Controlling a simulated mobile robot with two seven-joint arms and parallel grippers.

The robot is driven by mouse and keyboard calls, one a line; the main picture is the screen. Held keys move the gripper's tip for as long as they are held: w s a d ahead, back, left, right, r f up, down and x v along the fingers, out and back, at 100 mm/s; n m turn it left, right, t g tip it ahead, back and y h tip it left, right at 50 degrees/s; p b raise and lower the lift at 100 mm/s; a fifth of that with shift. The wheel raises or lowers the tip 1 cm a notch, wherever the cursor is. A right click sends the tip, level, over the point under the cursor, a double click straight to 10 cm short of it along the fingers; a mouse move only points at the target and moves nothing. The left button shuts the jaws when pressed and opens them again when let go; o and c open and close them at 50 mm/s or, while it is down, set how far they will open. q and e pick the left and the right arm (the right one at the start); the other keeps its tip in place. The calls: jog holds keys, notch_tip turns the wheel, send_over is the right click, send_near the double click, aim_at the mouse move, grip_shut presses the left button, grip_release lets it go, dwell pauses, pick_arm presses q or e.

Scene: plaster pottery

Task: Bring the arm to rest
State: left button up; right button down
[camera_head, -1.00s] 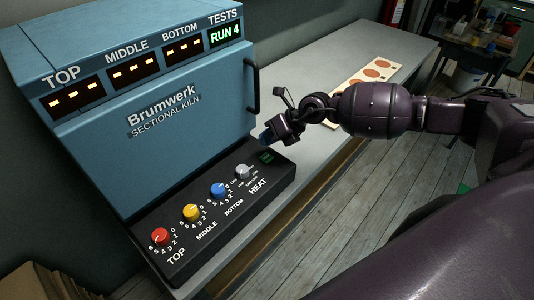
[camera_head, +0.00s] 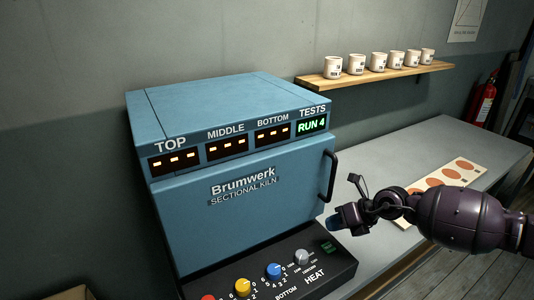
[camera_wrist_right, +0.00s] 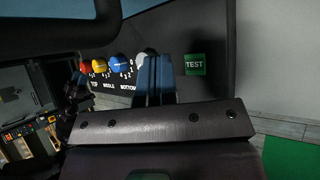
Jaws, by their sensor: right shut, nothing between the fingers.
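My right arm comes in from the right in the head view. Its gripper (camera_head: 335,222) is shut and empty, just in front of the kiln's right side and above the control panel. In the right wrist view the closed blue fingertips (camera_wrist_right: 155,78) stand over the panel, left of the green TEST button (camera_wrist_right: 195,65). The blue Brumwerk kiln (camera_head: 240,220) has its door closed, and its display (camera_head: 311,126) reads RUN 4.
The black panel carries red, yellow (camera_head: 243,287), blue (camera_head: 274,270) and grey (camera_head: 302,257) knobs. A card with brown discs (camera_head: 443,180) lies on the grey bench right of the kiln. Several white cups stand on a wall shelf (camera_head: 380,75). A fire extinguisher (camera_head: 484,101) hangs at right.

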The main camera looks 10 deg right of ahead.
jog(key=s+a+r+m+t+y, duration=0.35)
jog(key=a+r+m+t, duration=0.35)
jog(key=a+m+t, duration=0.5)
jog(key=s+d+f+m+g+h, duration=0.25)
jog(key=s+d+m+h, duration=0.35)
jog(key=m, duration=0.4)
jog(key=s+d+f+m+g+h, duration=0.2)
jog(key=s+d+f+m+h, duration=0.25)
jog(key=m+h, duration=0.45)
jog(key=s+d+f+m+g+y, duration=0.1)
jog(key=s+f+m+g+y, duration=0.2)
jog(key=s, duration=0.6)
jog(key=s+f+m+g, duration=0.2)
jog(key=s+m+g, duration=0.3)
jog(key=s, duration=0.4)
jog(key=w+f+n+t, duration=0.2)
jog(key=w+f+t, duration=0.5)
jog(key=f, duration=0.3)
jog(key=shift+w+d+f+y, duration=0.15)
jog(key=shift+w+y, duration=0.2)
